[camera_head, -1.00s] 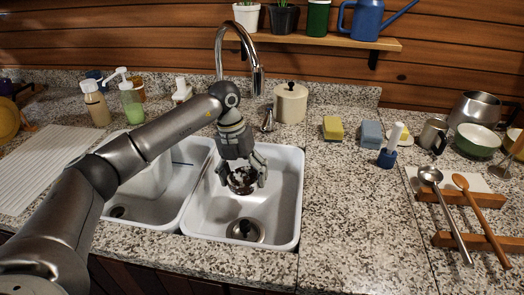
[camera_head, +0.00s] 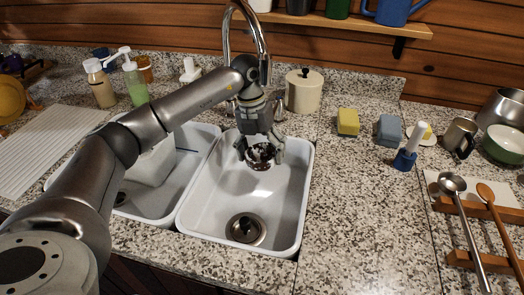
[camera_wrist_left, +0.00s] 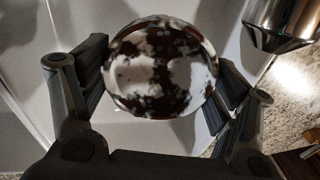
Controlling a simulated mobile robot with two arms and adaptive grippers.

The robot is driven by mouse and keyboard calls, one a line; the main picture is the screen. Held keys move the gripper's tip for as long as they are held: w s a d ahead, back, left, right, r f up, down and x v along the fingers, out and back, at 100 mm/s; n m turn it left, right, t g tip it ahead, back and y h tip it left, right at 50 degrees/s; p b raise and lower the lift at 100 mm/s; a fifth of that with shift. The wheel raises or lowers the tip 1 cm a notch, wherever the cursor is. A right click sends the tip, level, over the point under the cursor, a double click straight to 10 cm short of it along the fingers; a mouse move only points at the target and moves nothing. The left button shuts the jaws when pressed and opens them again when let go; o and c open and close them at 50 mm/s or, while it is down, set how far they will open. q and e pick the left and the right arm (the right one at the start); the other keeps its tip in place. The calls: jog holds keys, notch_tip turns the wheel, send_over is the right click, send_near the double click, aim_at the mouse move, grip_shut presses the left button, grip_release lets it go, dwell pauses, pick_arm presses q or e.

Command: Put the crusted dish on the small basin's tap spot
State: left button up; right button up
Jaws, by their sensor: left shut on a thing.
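The crusted dish (camera_head: 260,155) is a small white piece with dark brown patches. It fills the middle of the left wrist view (camera_wrist_left: 160,68), between my fingers. My left gripper (camera_head: 260,150) is shut on it and holds it inside the right-hand, smaller-looking basin (camera_head: 210,198), near its back wall below the tap (camera_head: 263,40). The tap's spout end also shows at the upper right of the left wrist view (camera_wrist_left: 283,22). Whether the dish touches the basin floor is hard to tell. My right gripper is not in view.
A second basin (camera_head: 192,160) adjoins on the left, with a large white item (camera_head: 152,165) in it. Behind stand a lidded cream pot (camera_head: 304,92) and tap handle.

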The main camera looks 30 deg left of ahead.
pick_arm(q)
jog(key=shift+f+b, duration=1.4)
jog(key=shift+f, duration=1.15)
jog(key=shift+f+b, duration=0.7)
jog(key=shift+f, duration=0.75)
jog(key=shift+d+y+p, duration=0.2)
jog(key=shift+y+p, duration=0.2)
jog(key=shift+d+f+y+p, duration=0.2)
jog(key=shift+d+y+p, duration=0.1)
jog(key=shift+y, duration=0.4)
jog(key=shift+s+f, duration=0.1)
jog(key=shift+f, duration=0.25)
jog(key=o, duration=1)
